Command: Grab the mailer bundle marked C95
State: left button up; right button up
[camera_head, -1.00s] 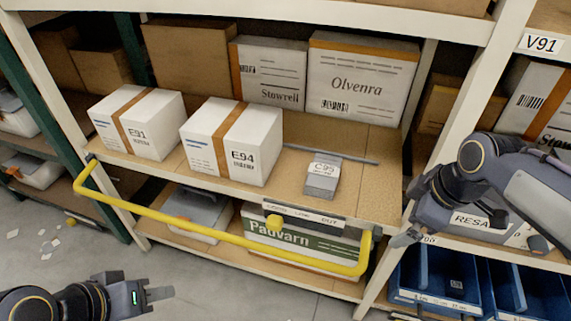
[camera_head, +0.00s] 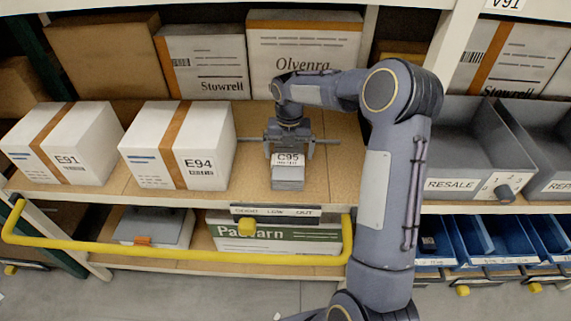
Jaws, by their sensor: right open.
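The mailer bundle marked C95 (camera_head: 288,180) is a small grey block with a white label, lying on the wooden shelf (camera_head: 255,197) right of the box marked E94. My right gripper (camera_head: 289,151) is just behind the bundle's label, pointing down, with its jaws spread wide to either side. The arm reaches in from the lower right. Whether the fingers touch the bundle cannot be seen. My left gripper is out of the picture.
White boxes E91 (camera_head: 62,148) and E94 (camera_head: 180,146) stand left of the bundle. Larger boxes Stowrell (camera_head: 203,60) and Olvenra (camera_head: 303,45) stand behind. A yellow rail (camera_head: 150,252) runs along the front. Grey RESALE bin (camera_head: 452,185) is at the right.

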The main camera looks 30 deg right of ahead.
aim_at(288, 159)
jog(key=f, duration=0.4)
jog(key=shift+s+a+f, duration=0.15)
jog(key=shift+a+f, duration=0.05)
jog(key=shift+a, duration=0.05)
jog(key=shift+c, duration=0.3)
jog(key=c, duration=0.7)
jog(key=shift+c, duration=0.4)
jog(key=shift+r, duration=0.15)
